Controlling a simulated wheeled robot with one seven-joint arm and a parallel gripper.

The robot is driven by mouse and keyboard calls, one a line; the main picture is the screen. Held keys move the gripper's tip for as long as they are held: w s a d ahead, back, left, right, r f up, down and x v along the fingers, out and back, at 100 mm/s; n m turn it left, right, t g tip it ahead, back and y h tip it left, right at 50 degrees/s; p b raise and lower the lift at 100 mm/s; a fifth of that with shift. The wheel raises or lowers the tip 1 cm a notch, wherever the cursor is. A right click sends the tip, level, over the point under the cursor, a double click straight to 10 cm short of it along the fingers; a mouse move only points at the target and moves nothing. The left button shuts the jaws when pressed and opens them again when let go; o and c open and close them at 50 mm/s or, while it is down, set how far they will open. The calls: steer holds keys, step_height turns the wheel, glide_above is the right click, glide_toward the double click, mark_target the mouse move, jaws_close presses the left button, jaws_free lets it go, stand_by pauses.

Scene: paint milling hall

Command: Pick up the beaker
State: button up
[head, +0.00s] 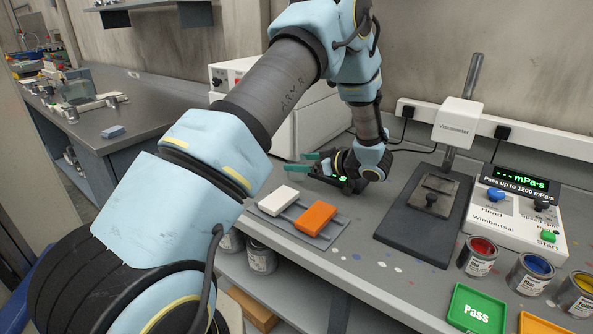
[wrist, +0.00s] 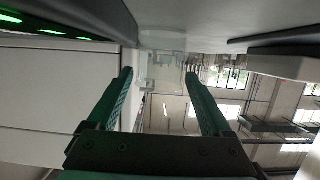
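My gripper (head: 299,162) is low over the bench in front of the white cabinet, its teal fingers pointing left. In the wrist view the gripper (wrist: 158,77) is open, with nothing held between the fingers. A faint clear glass shape, which looks like the beaker (wrist: 164,50), shows ahead between and beyond the fingertips. Its outline is hard to make out, and I cannot tell its exact distance.
A white block (head: 278,201) and an orange block (head: 315,218) lie on a grey tray near the gripper. The white cabinet (head: 322,128) stands close behind. To the right are the viscometer (head: 459,122), paint cans (head: 478,255) and a green Pass tray (head: 477,308).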

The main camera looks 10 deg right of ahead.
steer(key=c, duration=1)
steer(key=shift+r, duration=0.1)
